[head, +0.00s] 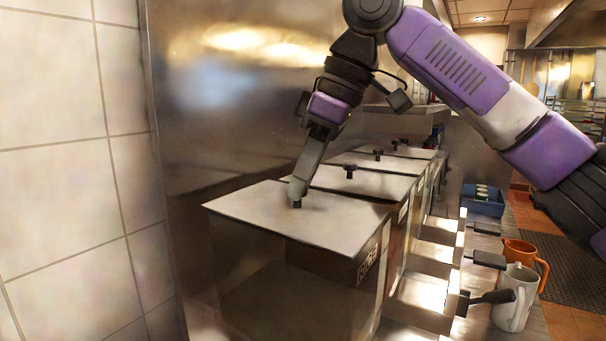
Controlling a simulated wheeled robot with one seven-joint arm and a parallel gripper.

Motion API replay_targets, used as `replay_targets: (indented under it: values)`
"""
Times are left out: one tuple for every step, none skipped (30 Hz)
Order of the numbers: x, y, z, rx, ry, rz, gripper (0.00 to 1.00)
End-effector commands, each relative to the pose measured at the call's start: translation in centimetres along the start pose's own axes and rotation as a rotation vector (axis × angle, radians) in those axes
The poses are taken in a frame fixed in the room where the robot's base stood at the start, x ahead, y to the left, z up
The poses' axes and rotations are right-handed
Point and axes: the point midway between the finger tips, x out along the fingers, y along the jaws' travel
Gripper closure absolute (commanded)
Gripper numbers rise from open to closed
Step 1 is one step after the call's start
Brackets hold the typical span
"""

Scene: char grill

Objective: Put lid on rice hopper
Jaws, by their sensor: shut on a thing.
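A flat grey metal lid (330,222) lies over the top of the nearest hopper (347,266), which has dark lettering on its right side that I cannot fully read. The lid has a small black knob near its middle. My gripper (297,195) reaches down from above and is shut on that knob. The lid looks roughly level and close to the hopper's rim. I cannot tell whether it rests on the rim all round. The hopper's inside shows below the lid's front edge.
More hoppers with lids (367,182) and black knobs stand in a row behind. Metal trays with black handles (490,298) stick out at the right. A white pitcher (514,298), an orange pitcher (522,254) and a blue bin (482,200) stand further right. A metal wall (230,100) is close on the left.

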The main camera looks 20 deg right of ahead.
Motion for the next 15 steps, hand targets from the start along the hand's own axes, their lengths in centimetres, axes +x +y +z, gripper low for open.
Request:
replay_targets:
  values:
    - [0.23,0.0,0.11,0.001,-0.005,-0.002,1.0]
    - [0.24,0.0,0.11,0.001,-0.005,-0.002,1.0]
    - [0.26,0.0,0.12,0.001,-0.006,-0.002,1.0]
    - [0.27,0.0,0.12,0.001,-0.006,-0.002,1.0]
    - [0.28,0.0,0.13,0.001,-0.006,-0.002,1.0]
    - [0.29,0.0,0.13,0.001,-0.006,-0.002,0.67]
    - [0.29,0.0,0.13,0.001,-0.006,-0.002,0.61]
    - [0.28,0.0,0.12,0.001,-0.006,-0.002,0.55]
    - [0.26,0.0,0.12,0.001,-0.005,-0.002,0.49]
    - [0.25,0.0,0.11,0.001,-0.005,-0.002,0.49]
    - [0.24,0.0,0.1,0.001,-0.005,-0.002,0.49]
    - [0.22,0.0,0.1,0.001,-0.005,-0.002,0.49]
    - [0.21,0.0,0.09,0.001,-0.004,-0.002,0.49]
    - [0.2,0.0,0.09,0.001,-0.004,-0.002,0.49]
    - [0.19,0.0,0.09,0.001,-0.004,-0.002,0.49]
